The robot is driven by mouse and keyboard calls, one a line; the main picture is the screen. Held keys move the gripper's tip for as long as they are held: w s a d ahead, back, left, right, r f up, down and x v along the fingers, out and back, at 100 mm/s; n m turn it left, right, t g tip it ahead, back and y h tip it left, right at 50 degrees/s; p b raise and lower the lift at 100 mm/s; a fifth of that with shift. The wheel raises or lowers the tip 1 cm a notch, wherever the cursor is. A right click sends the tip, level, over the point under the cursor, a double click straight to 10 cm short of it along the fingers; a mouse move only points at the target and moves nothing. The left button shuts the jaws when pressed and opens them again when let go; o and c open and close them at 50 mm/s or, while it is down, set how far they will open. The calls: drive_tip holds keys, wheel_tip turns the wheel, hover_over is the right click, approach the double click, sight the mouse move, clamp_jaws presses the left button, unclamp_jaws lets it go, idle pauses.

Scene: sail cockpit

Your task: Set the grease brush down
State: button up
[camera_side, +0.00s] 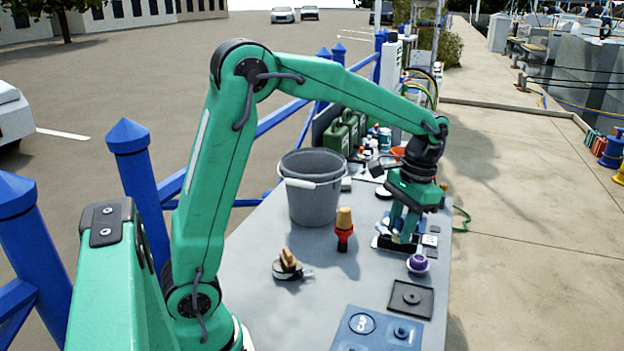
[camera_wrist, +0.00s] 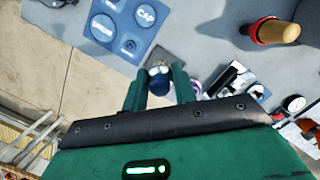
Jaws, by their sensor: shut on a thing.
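My gripper (camera_side: 405,232) points down over the right side of the grey bench, its fingers low above the bench top. In the wrist view the two green fingers (camera_wrist: 157,88) are closed on a small dark blue rounded thing (camera_wrist: 158,86), which I take as the grease brush. Its lower part is hidden, and I cannot tell whether it touches the bench. A small purple item with a pale rim (camera_side: 417,264) stands just in front of the gripper. A dark square pad (camera_side: 410,299) lies flat nearer the camera.
A grey bucket (camera_side: 312,190) stands behind left. A red item with a tan top (camera_side: 344,230) stands upright left of the gripper. A blue mat with round marks (camera_side: 376,332) lies in front. Cans and bottles crowd the back.

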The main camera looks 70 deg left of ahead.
idle(0.3)
drive_tip(key=s+a+f+n, duration=0.3)
drive_tip(key=s+f+n, duration=0.2)
drive_tip(key=s+f, duration=0.25)
hover_over(334, 273)
drive_tip(key=shift+h, duration=0.4)
drive_tip(key=f, duration=0.7)
drive_tip(key=shift+w+a, duration=0.1)
drive_tip(key=shift+w, duration=0.25)
drive_tip(key=shift+f, duration=1.95)
drive_tip(key=shift+f, duration=0.1)
drive_tip(key=o, duration=1)
drive_tip(key=shift+o, duration=0.2)
